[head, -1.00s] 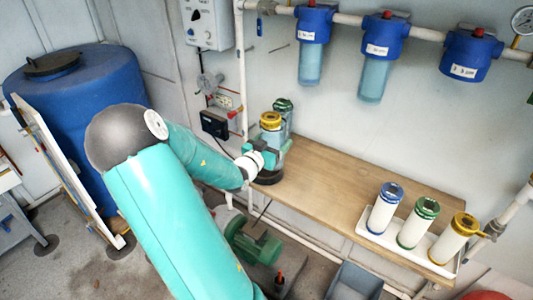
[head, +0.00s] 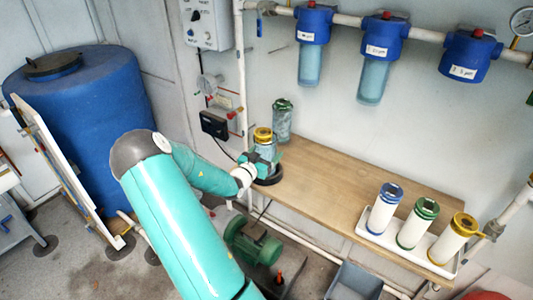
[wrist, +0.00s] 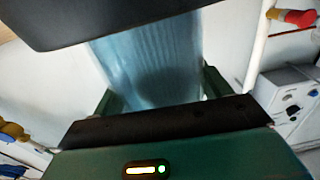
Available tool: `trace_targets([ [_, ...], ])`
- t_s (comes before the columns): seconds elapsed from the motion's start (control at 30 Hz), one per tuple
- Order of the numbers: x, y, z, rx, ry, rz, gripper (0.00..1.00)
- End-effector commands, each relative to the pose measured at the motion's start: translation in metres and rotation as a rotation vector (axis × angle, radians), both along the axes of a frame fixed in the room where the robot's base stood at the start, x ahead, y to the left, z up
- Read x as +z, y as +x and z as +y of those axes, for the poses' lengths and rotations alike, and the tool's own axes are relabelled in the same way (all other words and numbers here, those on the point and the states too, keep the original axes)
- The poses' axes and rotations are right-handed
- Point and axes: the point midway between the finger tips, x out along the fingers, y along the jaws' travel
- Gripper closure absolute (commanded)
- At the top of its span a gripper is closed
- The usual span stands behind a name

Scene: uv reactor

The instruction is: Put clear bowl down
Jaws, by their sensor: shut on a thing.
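The clear bowl (head: 266,147) is a bluish see-through cylinder with a yellow collar at its top. It is upright at the left end of the wooden bench. My gripper (head: 264,160) is shut around its lower part. In the wrist view the bowl (wrist: 155,62) fills the space between my green fingers. A black ring (head: 270,181) lies on the bench below it; whether the bowl touches the ring or bench is hidden by my gripper.
A second clear bowl with a green collar (head: 283,122) stands just behind. A white tray (head: 375,241) with three capped cartridges is at the bench's right end. The bench middle (head: 335,185) is bare. Blue filter heads (head: 385,38) hang on the wall pipe; the rightmost has no bowl.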

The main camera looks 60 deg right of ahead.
Motion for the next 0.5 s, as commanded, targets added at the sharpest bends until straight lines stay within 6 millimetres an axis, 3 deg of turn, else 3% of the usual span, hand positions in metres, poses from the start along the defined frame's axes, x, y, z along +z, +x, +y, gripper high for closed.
trace_targets([
  [0.23,-0.0009,-0.0002,-0.0006,0.0,-0.004,-0.001,0.64],
  [0.27,-0.0028,-0.0001,0.0,0.0,-0.001,0.0,0.22],
  [0.3,-0.0024,-0.0001,0.0,0.0,-0.001,0.0,0.14],
  [0.37,-0.0025,-0.0001,0.0,0.0,0.0,0.0,0.02],
  [0.5,-0.0024,-0.0002,0.0,0.0,0.0,0.0,0.02],
])
